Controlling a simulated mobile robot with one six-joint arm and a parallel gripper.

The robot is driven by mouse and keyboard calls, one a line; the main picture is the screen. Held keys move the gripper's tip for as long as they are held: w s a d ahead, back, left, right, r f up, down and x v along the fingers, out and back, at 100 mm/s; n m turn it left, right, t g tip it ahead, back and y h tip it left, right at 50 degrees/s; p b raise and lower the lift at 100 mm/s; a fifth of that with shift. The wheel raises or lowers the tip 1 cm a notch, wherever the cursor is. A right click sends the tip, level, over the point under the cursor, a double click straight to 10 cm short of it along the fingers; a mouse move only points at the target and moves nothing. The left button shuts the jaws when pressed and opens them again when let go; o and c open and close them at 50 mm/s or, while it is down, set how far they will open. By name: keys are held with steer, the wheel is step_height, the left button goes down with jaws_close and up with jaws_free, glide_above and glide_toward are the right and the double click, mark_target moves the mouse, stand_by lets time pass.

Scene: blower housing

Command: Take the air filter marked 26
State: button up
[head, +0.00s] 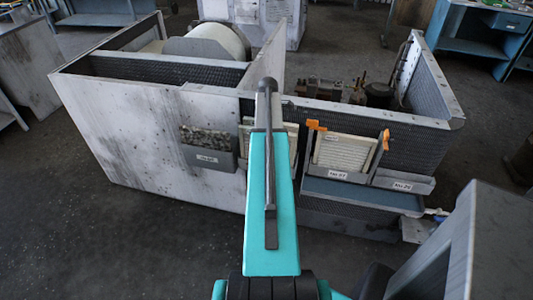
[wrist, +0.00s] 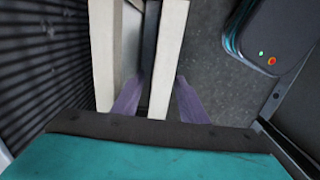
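A cream-framed air filter (head: 293,139) stands in the middle slot on the housing's front, mostly hidden behind my arm. Its label is hidden, so I cannot read whether it is 26. In the wrist view, a pale frame bar (wrist: 167,60) passes between the two purple fingers of my gripper (wrist: 158,85), with a second pale bar (wrist: 104,50) to the left. The fingers are apart, one on each side of the bar, with small gaps showing. In the head view my arm covers the gripper.
Right of my arm is a pale filter (head: 343,152) with orange clips (head: 312,126) and a label that seems to end in 27. The floor in front is clear.

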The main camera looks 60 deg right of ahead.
steer(key=shift+c, duration=0.3)
jaws_close()
steer(key=shift+r, duration=0.2)
stand_by(0.4)
steer(key=shift+r+b, duration=1.05)
steer(key=shift+r, duration=3.8)
steer(key=shift+s, duration=0.1)
